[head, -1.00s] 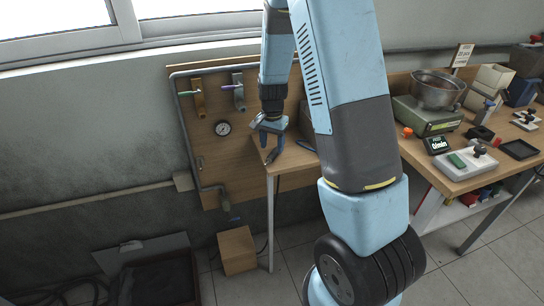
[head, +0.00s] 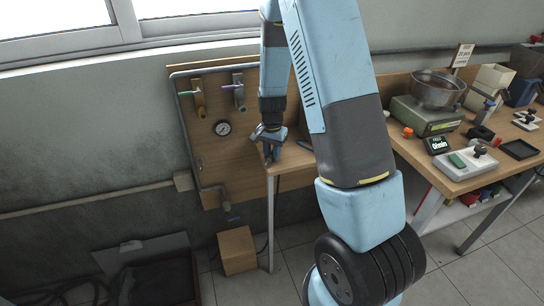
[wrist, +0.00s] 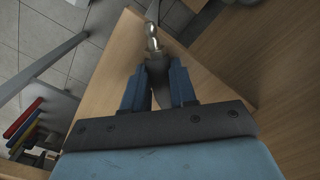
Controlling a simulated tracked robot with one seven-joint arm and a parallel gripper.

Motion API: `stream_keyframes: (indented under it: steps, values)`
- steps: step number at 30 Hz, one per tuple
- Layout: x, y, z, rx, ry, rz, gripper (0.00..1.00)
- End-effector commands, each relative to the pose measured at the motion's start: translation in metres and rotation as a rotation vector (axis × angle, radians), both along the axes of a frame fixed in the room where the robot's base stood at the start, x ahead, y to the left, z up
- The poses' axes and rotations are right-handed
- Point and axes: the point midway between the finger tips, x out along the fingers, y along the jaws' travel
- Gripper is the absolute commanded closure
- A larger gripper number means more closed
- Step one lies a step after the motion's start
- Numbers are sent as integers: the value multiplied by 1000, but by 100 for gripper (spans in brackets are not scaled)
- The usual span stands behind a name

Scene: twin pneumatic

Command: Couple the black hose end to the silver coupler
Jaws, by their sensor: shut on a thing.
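My gripper (wrist: 157,75) is shut on the black hose end (wrist: 157,66), a dark body between the two blue fingers. Its bright metal tip (wrist: 151,30) points away from the palm. In the head view my gripper (head: 271,146) is low over the corner of the wooden side table, in front of the board, and the hose end is too small to make out. I cannot tell whether it touches the table. The silver coupler (head: 239,92) appears to be the grey fitting under the purple handle on the board, up and left of my gripper and apart from it.
A brass fitting (head: 199,101) with a green handle is left of the silver one. A round gauge (head: 222,128) and grey pipe (head: 183,125) are on the board. A cardboard box (head: 237,250) stands below. The bench (head: 470,178) at right is crowded.

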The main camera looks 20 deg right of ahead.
Motion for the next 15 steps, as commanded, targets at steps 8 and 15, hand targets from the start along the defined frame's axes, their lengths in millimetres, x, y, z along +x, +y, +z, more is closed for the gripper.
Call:
stream_keyframes:
  steps: [8,15]
  values:
    - [0,0,0,0,0,0,100]
    - [0,0,1,1,-1,0,100]
